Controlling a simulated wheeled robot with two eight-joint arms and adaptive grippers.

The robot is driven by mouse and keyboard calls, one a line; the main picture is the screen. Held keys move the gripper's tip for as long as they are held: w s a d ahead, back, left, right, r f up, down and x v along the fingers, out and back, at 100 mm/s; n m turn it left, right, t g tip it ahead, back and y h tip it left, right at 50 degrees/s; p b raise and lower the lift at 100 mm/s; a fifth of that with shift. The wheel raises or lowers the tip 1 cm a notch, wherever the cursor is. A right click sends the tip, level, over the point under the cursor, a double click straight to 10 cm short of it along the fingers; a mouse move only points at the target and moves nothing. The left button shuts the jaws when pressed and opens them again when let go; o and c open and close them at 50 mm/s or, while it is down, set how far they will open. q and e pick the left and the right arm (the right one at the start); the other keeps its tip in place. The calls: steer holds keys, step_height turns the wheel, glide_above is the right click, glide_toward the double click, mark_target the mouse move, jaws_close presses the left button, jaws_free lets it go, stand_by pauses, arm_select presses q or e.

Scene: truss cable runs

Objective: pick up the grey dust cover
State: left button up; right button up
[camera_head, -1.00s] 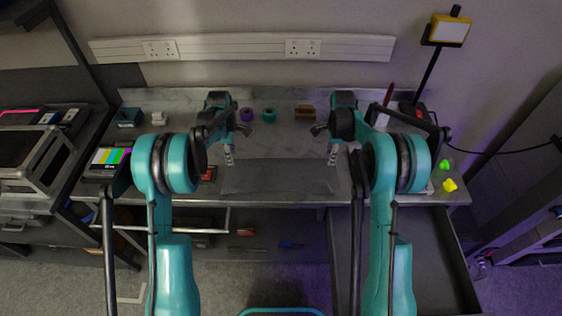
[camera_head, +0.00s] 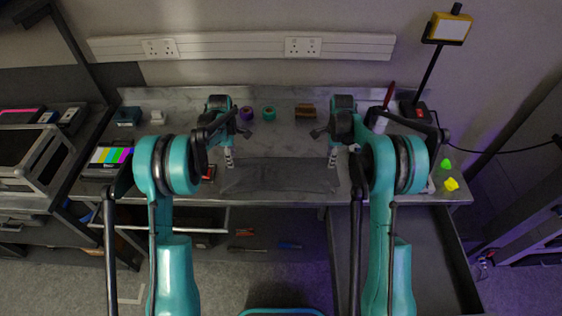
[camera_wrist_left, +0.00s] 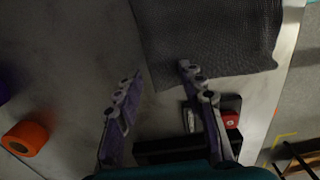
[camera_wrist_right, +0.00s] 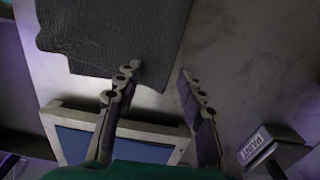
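The grey dust cover (camera_head: 280,176) is a dark woven cloth lying on the middle of the table, between my two grippers. My left gripper (camera_head: 228,158) is at its left end. In the left wrist view the gripper (camera_wrist_left: 160,70) is open, with the corner edge of the cover (camera_wrist_left: 215,35) between its fingers. My right gripper (camera_head: 333,157) is at the right end. In the right wrist view the gripper (camera_wrist_right: 160,70) is open, one fingertip at the edge of the cover (camera_wrist_right: 115,30), the other over bare table. Contact with the cloth is unclear.
A red item (camera_wrist_left: 231,119) lies by my left gripper. A box marked PAINT (camera_wrist_right: 272,149) and a blue white-framed object (camera_wrist_right: 115,143) are near my right gripper.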

arm_select(q)
steer(key=c, duration=0.6)
arm_select(e)
steer(key=c, duration=0.6)
arm_select(q)
steer(key=shift+f, duration=0.1)
jaws_close()
arm_select(e)
steer(key=shift+f, duration=0.15)
jaws_close()
